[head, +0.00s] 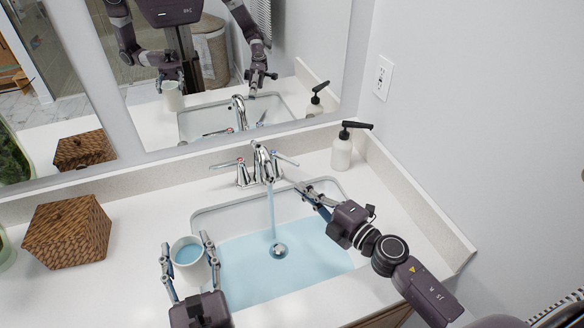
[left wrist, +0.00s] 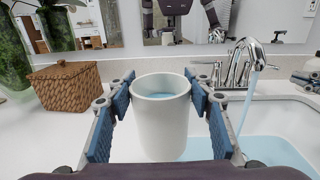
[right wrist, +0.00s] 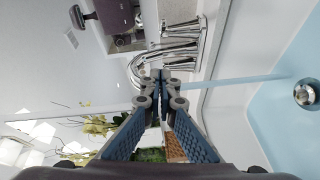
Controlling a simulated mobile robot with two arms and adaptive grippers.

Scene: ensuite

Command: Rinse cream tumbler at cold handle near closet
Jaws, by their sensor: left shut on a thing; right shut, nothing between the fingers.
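The cream tumbler (head: 190,275) is upright with bluish water in it, over the counter just left of the basin. It also shows in the left wrist view (left wrist: 161,130). My left gripper (head: 187,243) is shut on the tumbler, one finger on each side. The chrome faucet (head: 262,160) pours a stream of water (head: 272,210) into the basin, right of the tumbler. The right handle (head: 286,160) has a blue mark, and the left handle (head: 227,163) a red one. My right gripper (head: 303,187) is shut and empty, just in front of the blue-marked handle; contact is unclear.
The white basin (head: 210,217) holds bluish water around its drain (head: 279,250). A soap bottle (head: 342,152) stands behind my right gripper. A woven box (head: 68,232) sits on the left counter. A mirror (head: 230,70) backs the counter.

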